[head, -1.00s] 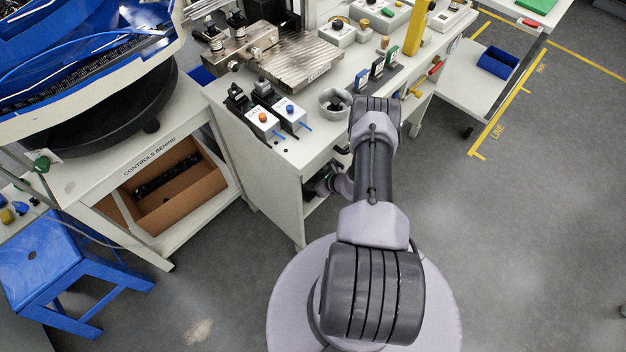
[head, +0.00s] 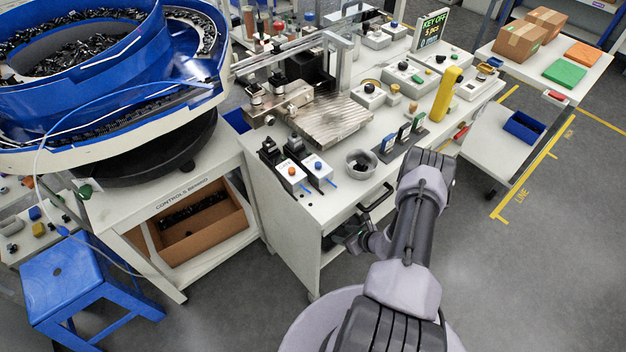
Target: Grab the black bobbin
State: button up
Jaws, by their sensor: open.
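I cannot single out a black bobbin for certain. Two small black round pieces (head: 254,90) stand on the metal block at the back left of the bench (head: 330,205). A grey bowl (head: 349,166) near the bench's front edge holds small dark pieces, too small to make out. My gripper (head: 350,236) is low beside the bench's front side, below the top and the black handle. It is open, small and partly hidden by my wrist, with nothing seen held. It is well apart from the bowl and the metal block.
A blue bowl feeder (head: 85,110) stands at left, with a blue stool (head: 80,270) below. Two switch boxes (head: 320,170), a grooved metal plate (head: 335,112) and a yellow post (head: 447,95) crowd the bench.

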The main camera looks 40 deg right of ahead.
aim_at(360, 166)
jog(key=k+l, duration=0.1)
jog(key=k, duration=0.9)
